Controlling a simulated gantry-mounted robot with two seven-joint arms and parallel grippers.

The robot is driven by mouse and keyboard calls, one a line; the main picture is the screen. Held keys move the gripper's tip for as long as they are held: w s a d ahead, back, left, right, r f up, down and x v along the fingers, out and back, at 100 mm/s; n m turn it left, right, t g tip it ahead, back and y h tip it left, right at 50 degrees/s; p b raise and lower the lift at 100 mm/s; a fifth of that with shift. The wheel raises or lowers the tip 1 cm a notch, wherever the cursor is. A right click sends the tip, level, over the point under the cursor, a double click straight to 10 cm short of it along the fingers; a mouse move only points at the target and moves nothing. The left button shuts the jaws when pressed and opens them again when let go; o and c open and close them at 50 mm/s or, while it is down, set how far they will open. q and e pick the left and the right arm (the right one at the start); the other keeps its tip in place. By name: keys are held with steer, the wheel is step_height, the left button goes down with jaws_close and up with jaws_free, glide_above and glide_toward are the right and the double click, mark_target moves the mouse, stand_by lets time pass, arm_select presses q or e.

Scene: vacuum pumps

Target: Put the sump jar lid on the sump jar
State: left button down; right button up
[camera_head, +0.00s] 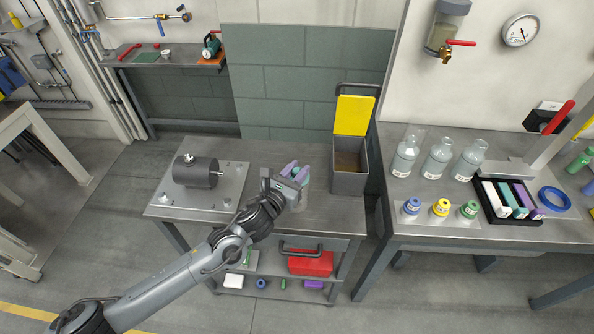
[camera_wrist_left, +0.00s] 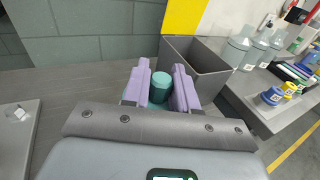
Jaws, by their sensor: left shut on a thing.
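My left gripper (camera_head: 293,172) is over the right part of the middle metal table. Its purple fingers are shut on a teal round lid (camera_wrist_left: 160,84), which appears to be the sump jar lid. The gripper (camera_wrist_left: 160,92) hides part of the lid's sides. My right gripper is not in view.
A grey open bin (camera_head: 349,182) with a yellow raised flap (camera_head: 354,115) stands right of the gripper. A dark pump (camera_head: 196,172) sits on a plate at the left. The right bench holds several bottles (camera_head: 437,158), coloured caps (camera_head: 441,208) and a black tray (camera_head: 490,214).

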arm_select(q)
steer(key=shift+f+b, duration=0.55)
steer(key=shift+f, duration=0.15)
steer(key=c, duration=0.8)
jaws_free()
steer(key=v, duration=1.1)
steer(key=shift+p, duration=0.35)
